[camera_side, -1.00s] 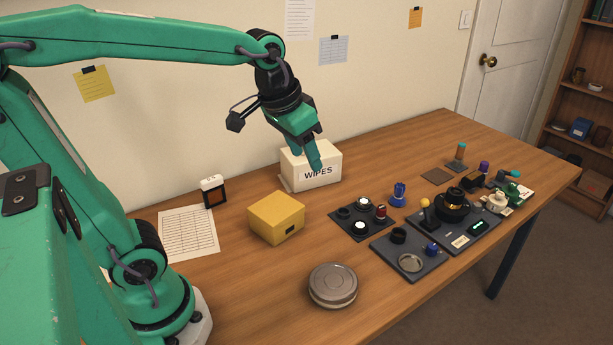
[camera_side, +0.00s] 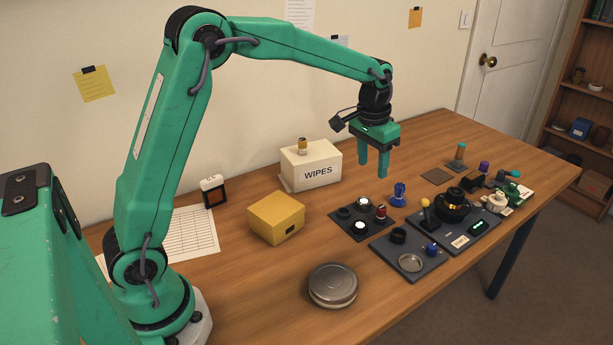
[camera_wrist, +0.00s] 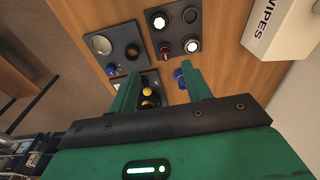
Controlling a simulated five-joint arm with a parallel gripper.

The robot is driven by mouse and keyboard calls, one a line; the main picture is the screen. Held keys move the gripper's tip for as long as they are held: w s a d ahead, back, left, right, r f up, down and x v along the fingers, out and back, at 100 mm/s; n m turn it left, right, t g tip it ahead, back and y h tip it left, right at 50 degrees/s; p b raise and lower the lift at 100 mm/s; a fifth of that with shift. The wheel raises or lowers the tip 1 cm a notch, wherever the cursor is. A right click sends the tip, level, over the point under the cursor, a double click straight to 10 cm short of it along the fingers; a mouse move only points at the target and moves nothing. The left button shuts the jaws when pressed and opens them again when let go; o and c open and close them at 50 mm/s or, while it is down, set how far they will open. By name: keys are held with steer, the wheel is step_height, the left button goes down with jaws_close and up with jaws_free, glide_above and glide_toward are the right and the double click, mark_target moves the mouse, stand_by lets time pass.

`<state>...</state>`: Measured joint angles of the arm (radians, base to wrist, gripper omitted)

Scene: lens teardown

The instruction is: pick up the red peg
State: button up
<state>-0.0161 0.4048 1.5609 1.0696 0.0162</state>
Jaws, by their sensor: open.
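The small red peg (camera_side: 381,211) stands upright at the right side of a dark square tray (camera_side: 343,228) on the table. It also shows in the wrist view (camera_wrist: 165,51), beyond my fingertips. My gripper (camera_side: 373,174) points down with both fingers apart and nothing between them. It hangs above the table, behind and higher than the red peg, and does not touch it. In the wrist view my gripper (camera_wrist: 160,72) has its two green fingers spread, and the lower parts of some table items are hidden behind them.
Round lens parts share the tray with the peg. A blue piece (camera_side: 399,194) stands just right of it. A second dark tray (camera_side: 432,265) with a ring and blue knob lies in front. The wipes box (camera_side: 315,168), yellow box (camera_side: 276,218) and round tin (camera_side: 333,285) stand to the left.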

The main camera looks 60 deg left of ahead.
steer(key=g, duration=0.1)
glide_above(382, 207)
step_height(382, 207, down, 9)
steer(key=shift+r, duration=0.1)
steer(key=shift+f, duration=1.3)
steer(key=shift+f, duration=0.1)
steer(key=shift+f, duration=2.5)
steer(key=c, duration=1.1)
